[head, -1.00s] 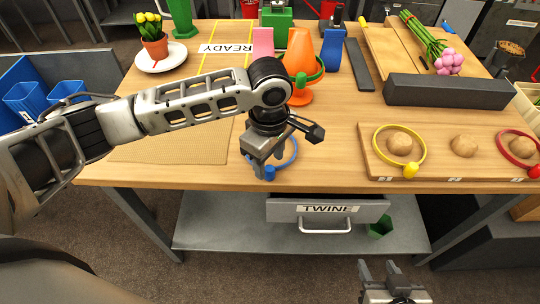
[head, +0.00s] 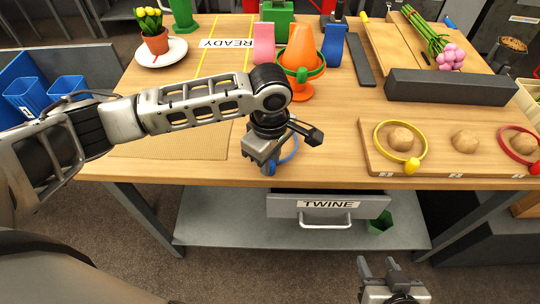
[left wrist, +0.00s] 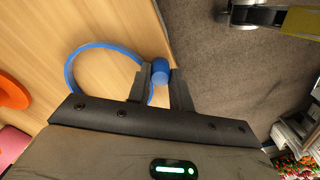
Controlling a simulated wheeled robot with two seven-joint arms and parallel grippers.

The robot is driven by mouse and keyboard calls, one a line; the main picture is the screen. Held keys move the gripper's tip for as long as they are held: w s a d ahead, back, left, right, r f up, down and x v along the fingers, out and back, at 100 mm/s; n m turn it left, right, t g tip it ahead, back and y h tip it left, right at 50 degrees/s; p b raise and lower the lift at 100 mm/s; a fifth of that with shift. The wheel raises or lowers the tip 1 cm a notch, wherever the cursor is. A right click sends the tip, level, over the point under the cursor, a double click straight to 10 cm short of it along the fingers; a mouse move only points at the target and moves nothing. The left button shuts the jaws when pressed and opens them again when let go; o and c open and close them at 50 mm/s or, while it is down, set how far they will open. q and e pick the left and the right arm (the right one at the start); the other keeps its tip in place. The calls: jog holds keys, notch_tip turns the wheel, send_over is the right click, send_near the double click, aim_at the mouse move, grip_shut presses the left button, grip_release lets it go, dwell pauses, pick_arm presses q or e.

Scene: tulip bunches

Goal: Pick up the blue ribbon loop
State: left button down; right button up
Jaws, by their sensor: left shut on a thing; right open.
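The blue ribbon loop (head: 291,149) is at the front edge of the table, mostly hidden behind my left gripper in the head view. In the left wrist view the loop (left wrist: 71,72) shows as a blue ring over the wood, with a blue knob (left wrist: 160,72) between the fingers. My left gripper (head: 270,170) is shut on the loop at this knob; it also shows in the left wrist view (left wrist: 161,84). I cannot tell whether the loop touches the table. My right gripper (head: 378,268) is open and empty, low in front of the table.
A board (head: 455,167) on the right holds a yellow loop (head: 376,140) and a red loop (head: 502,143). An orange cone (head: 300,48) with a green loop (head: 302,77) stands behind my left gripper. The TWINE drawer (head: 282,205) is below the table edge.

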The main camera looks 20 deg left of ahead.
pick_arm(q)
notch_tip(320, 180, up, 3)
jog(key=shift+d+r, duration=0.15)
jog(key=s+d+r+p, duration=0.1)
jog(key=s+d+r, duration=0.5)
jog(key=d+r, duration=0.3)
jog(key=d, duration=0.3)
jog(key=shift+s+r+p, duration=0.25)
jog(key=shift+s+p, duration=0.1)
pick_arm(e)
jog(key=shift+d+r, duration=0.15)
jog(key=shift+r, duration=0.25)
pick_arm(q)
jog(key=shift+r, duration=0.1)
pick_arm(e)
jog(key=shift+r, duration=0.1)
pick_arm(q)
jog(key=shift+r+p, duration=1.55)
jog(key=shift+r, duration=0.6)
pick_arm(e)
jog(key=shift+r, duration=1.5)
